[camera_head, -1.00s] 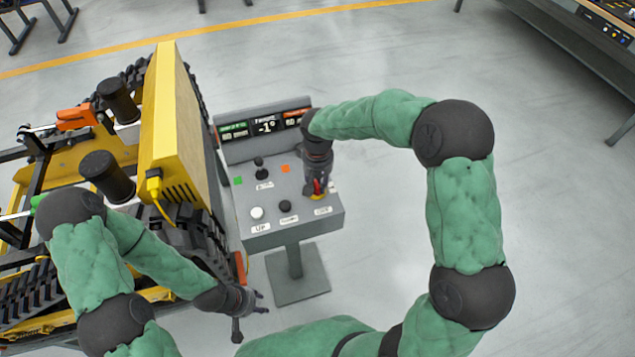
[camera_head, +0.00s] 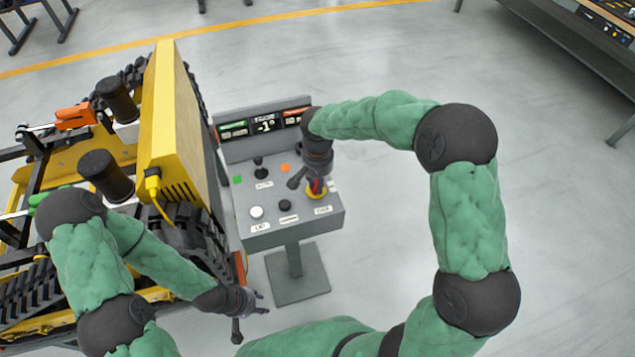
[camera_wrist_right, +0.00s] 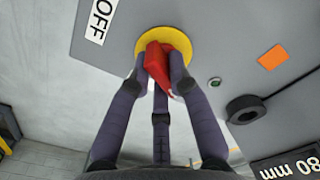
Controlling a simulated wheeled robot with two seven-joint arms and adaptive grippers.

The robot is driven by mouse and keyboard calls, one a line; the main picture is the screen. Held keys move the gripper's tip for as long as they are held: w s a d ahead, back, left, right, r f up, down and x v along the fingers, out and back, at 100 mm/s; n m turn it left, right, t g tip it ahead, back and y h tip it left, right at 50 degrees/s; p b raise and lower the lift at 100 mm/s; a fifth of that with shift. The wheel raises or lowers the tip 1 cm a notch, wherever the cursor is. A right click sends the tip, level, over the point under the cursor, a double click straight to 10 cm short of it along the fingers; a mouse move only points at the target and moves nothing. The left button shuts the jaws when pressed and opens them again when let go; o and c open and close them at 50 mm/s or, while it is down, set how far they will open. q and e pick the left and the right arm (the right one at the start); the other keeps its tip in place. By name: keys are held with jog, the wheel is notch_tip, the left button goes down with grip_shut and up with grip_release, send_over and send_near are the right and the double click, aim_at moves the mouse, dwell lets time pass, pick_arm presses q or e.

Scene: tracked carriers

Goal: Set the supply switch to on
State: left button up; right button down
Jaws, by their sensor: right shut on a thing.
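The supply switch has a red handle on a yellow round plate (camera_head: 316,194), at the right front of the sloped grey control panel. In the right wrist view the red handle (camera_wrist_right: 168,66) stands between my fingers, with an OFF label (camera_wrist_right: 98,20) beside the plate. My right gripper (camera_head: 314,185) comes down from above and is shut on the red handle. Its fingers partly hide the handle, and I cannot tell which position it points to. My left gripper (camera_head: 254,305) is open and empty, low and left of the panel's stand.
The control panel (camera_head: 243,227) carries a white button (camera_head: 257,212), black knobs and a display (camera_head: 265,124). A yellow and black tracked machine (camera_head: 180,130) stands close on its left.

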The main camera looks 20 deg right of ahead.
aim_at(316, 183)
jog(key=m+b, duration=0.1)
jog(key=m, duration=0.5)
jog(key=shift+a, duration=0.1)
jog(key=m, duration=0.6)
jog(key=shift+s+a+m+b, duration=0.1)
jog(key=shift+m+b, duration=0.2)
jog(key=shift+b, duration=0.1)
jog(key=c, duration=1.1)
grip_release()
jog(key=shift+c, duration=0.2)
jog(key=shift+r, duration=0.1)
notch_tip(316, 183, up, 12)
